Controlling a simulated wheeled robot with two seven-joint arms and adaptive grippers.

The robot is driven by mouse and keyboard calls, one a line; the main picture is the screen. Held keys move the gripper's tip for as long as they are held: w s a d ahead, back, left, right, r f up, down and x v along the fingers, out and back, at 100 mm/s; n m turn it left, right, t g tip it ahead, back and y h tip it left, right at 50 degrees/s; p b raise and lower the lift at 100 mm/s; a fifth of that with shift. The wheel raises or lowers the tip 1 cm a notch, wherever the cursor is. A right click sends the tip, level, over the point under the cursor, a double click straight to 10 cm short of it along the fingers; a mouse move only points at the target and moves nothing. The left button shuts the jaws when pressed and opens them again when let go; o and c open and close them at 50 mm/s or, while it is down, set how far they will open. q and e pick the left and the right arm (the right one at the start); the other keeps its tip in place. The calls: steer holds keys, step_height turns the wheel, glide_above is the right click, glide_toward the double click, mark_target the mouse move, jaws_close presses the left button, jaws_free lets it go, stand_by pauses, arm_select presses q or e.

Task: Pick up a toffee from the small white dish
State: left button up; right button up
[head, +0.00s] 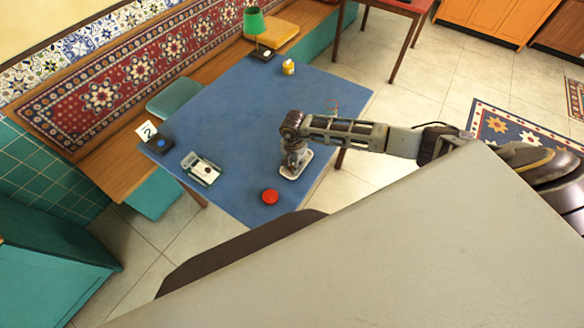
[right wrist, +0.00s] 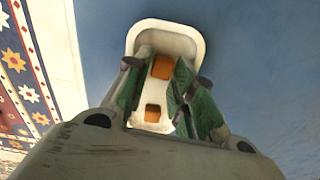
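The small white dish (head: 301,170) lies on the blue table near its right edge. In the right wrist view, the white dish (right wrist: 190,37) holds two orange-brown toffees. One toffee (right wrist: 162,67) is near the far end and another toffee (right wrist: 153,113) is nearer my wrist. My right gripper (head: 293,167) points down over the dish. In the right wrist view, the fingers of my right gripper (right wrist: 155,84) are apart with the toffees visible between them, and nothing is held. The fingertips' exact height above the dish is unclear. My left gripper is not in view.
The table's middle is clear. A bench runs along the left.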

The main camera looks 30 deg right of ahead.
stand_by(0.4)
steer(key=c, duration=0.4)
steer(key=shift+o, duration=0.2)
steer(key=shift+r, duration=0.15)
step_height(320, 180, up, 10)
steer(key=b, duration=0.1)
steer(key=shift+b, duration=0.3)
stand_by(0.4)
